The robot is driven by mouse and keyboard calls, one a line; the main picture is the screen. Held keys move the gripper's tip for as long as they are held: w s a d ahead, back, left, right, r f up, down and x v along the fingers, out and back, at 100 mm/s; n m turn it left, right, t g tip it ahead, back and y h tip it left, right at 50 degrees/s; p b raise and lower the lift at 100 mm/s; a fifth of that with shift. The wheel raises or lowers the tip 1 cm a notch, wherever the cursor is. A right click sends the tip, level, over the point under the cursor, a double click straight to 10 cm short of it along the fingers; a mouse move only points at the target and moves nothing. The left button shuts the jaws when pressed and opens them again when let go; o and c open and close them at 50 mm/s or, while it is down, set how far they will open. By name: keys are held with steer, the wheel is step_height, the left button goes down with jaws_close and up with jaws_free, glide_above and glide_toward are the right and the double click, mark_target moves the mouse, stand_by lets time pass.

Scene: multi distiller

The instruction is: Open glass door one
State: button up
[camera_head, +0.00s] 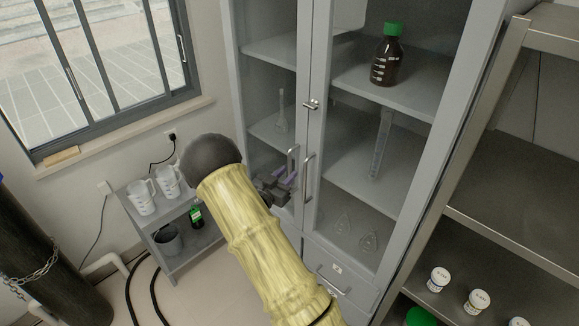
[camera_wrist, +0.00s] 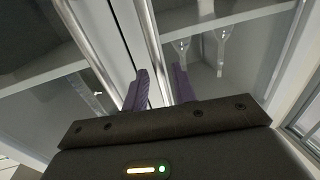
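A grey cabinet has two glass doors side by side, a left glass door (camera_head: 270,75) and a right glass door (camera_head: 350,150), both apparently shut. Each has an upright metal bar handle near the middle seam: the left handle (camera_head: 292,162) and the right handle (camera_head: 308,180). My gripper (camera_head: 285,180) is at the left handle, partly hidden by my arm. In the wrist view, its purple fingers (camera_wrist: 161,88) are apart, with one metal bar (camera_wrist: 150,40) running between them. A gap shows, so the fingers do not look closed on it. The other bar (camera_wrist: 84,35) lies outside, to the left.
A lock (camera_head: 312,104) sits on the seam above the handles. A brown bottle (camera_head: 387,62) and glassware stand inside. A metal shelf rack (camera_head: 500,130) stands close on the right. A small cart (camera_head: 180,240) with jugs stands left. A drawer (camera_head: 335,280) is below the doors.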

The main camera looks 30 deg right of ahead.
steer(key=shift+x, duration=1.2)
steer(key=shift+c, duration=0.2)
jaws_close()
steer(key=shift+a, duration=0.1)
